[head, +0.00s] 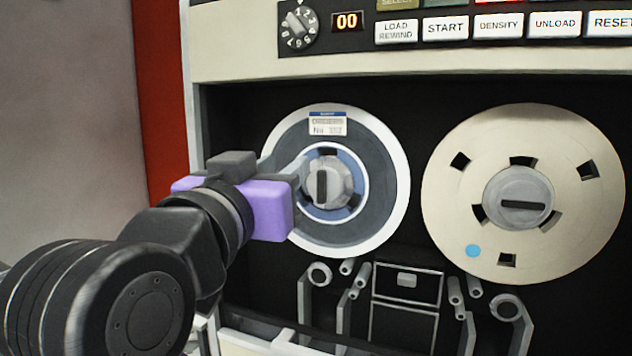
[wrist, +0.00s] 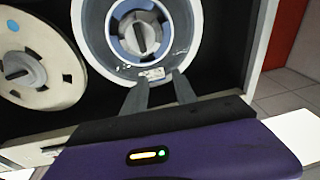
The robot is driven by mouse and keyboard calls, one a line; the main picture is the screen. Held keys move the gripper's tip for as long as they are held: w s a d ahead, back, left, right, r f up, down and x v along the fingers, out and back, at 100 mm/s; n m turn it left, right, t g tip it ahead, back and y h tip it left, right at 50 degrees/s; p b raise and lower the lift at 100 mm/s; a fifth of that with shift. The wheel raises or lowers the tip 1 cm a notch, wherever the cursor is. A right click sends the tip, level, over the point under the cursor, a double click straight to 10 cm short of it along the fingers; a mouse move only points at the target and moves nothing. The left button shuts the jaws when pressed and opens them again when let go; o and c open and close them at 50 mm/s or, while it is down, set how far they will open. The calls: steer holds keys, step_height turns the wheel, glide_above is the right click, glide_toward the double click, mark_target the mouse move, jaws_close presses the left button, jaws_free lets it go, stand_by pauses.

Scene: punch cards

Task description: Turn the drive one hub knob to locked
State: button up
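The grey hub knob (head: 322,185) sits at the middle of the left, dark reel (head: 375,165), its dark grip bar upright in the head view. My gripper (head: 298,166) is in front of this reel's left part, close to the knob, and partly hides the reel. In the wrist view my gripper (wrist: 160,84) has two grey fingers apart with nothing between them. There the knob (wrist: 139,34) shows beyond the fingertips, with its bar near upright. I cannot tell whether any finger touches the reel.
A pale reel (head: 570,215) with its own hub knob (head: 520,205), bar lying level, is on the right. Tape guides and rollers (head: 405,280) stand below the reels. Above is a button panel (head: 445,30) with a small dial (head: 298,27) and a display reading 00.

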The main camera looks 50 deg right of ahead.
mark_target(320, 180)
steer(key=d+f+p, duration=0.1)
steer(key=d, duration=0.1)
steer(key=w+d+f+g+p, duration=0.1)
steer(key=d, duration=0.2)
steer(key=d+f+m+g, duration=0.1)
steer(key=d, duration=0.2)
steer(key=shift+w+f+y+p, duration=0.15)
steer(key=shift+w+y+p, duration=0.15)
steer(key=shift+p, duration=0.1)
jaws_close()
